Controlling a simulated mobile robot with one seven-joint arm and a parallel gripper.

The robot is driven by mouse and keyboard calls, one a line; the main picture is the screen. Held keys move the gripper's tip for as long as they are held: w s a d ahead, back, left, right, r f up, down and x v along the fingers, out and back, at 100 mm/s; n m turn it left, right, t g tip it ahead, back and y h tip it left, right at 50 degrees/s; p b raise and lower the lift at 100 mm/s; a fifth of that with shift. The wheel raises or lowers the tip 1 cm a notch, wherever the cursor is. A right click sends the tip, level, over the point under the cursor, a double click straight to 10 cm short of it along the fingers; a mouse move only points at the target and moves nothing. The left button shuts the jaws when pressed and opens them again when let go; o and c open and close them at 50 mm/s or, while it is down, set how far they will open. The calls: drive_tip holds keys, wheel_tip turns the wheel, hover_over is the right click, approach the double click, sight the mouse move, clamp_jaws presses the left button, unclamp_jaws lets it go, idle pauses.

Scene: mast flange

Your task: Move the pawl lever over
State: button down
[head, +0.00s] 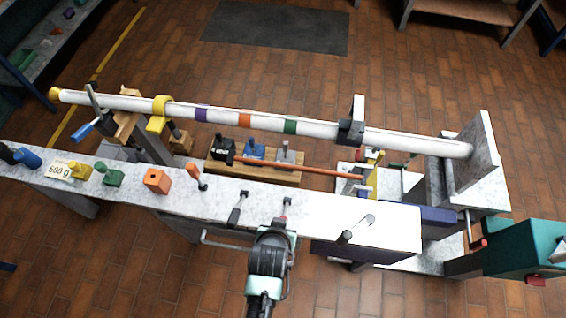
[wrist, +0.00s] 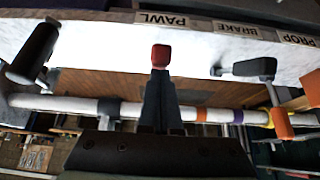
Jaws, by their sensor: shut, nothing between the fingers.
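The pawl lever (head: 287,202) is a small lever with a red end on the pale marble-like beam. In the wrist view its red end (wrist: 160,56) shows below the PAWL label (wrist: 166,20). My gripper (head: 280,223) is shut and empty, just in front of the lever in the head view. In the wrist view my shut dark fingers (wrist: 160,98) line up with the red end and overlap it. I cannot tell whether they touch it. The lever's lower part is hidden behind the fingers.
The black-handled brake lever (head: 237,214) and orange prop lever (head: 194,172) stand left of the pawl lever. A black-gripped crank (head: 352,232) is to the right. A long white mast (head: 330,130) lies behind. Orange, green and yellow blocks sit along the beam's left part.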

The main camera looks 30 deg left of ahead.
drive_tip(key=shift+s+d+f, duration=0.1)
drive_tip(key=shift+s+f, duration=0.2)
drive_tip(key=shift+r, duration=0.1)
